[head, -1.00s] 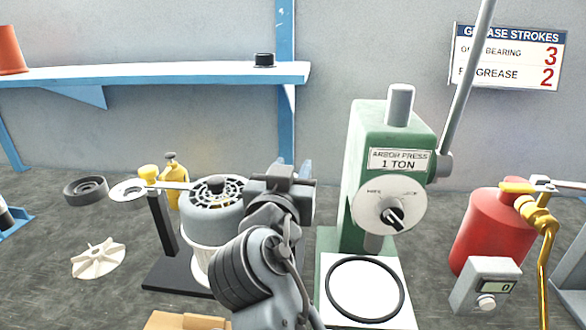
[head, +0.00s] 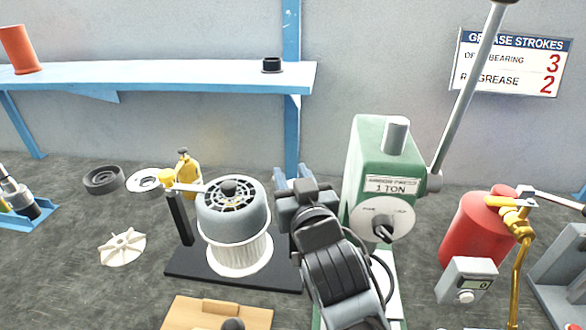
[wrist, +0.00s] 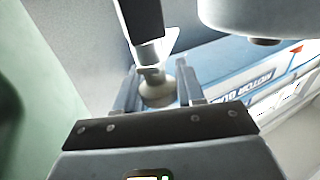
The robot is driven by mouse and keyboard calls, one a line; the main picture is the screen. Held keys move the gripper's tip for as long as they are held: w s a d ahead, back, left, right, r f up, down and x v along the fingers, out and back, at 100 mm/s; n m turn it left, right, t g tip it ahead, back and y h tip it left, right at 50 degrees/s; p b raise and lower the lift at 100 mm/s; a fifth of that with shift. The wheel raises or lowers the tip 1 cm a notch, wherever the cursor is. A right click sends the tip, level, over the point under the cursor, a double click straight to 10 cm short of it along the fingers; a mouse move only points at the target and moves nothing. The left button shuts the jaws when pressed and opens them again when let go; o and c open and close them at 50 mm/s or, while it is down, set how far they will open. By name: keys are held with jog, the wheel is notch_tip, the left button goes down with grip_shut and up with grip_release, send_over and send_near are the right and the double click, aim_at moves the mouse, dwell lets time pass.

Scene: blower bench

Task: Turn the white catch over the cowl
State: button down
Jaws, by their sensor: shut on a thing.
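In the wrist view, which looks upside down, my gripper (wrist: 158,85) has its two fingers around a pale round knob (wrist: 157,93) on top of a black post (wrist: 140,18). A short white piece, the white catch (wrist: 171,40), shows beside the post top. The grey cowl (wrist: 255,15) is to its upper right, apart from the catch as far as I can see. In the head view my gripper (head: 293,176) is just right of the ribbed grey cowl (head: 232,219) and hides this catch and post. A yellow-knobbed catch (head: 167,177) on the left post reaches toward the cowl.
The green arbor press (head: 372,150) stands close to the right of my gripper. A red canister (head: 472,228) and a grey counter box (head: 466,280) are farther right. A white fan wheel (head: 122,247) lies at left. A blue shelf (head: 160,75) runs along the wall.

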dwell(0.4)
jog(key=c, duration=0.8)
grip_release()
jog(key=shift+b+v, duration=0.5)
jog(key=shift+v, duration=3.4)
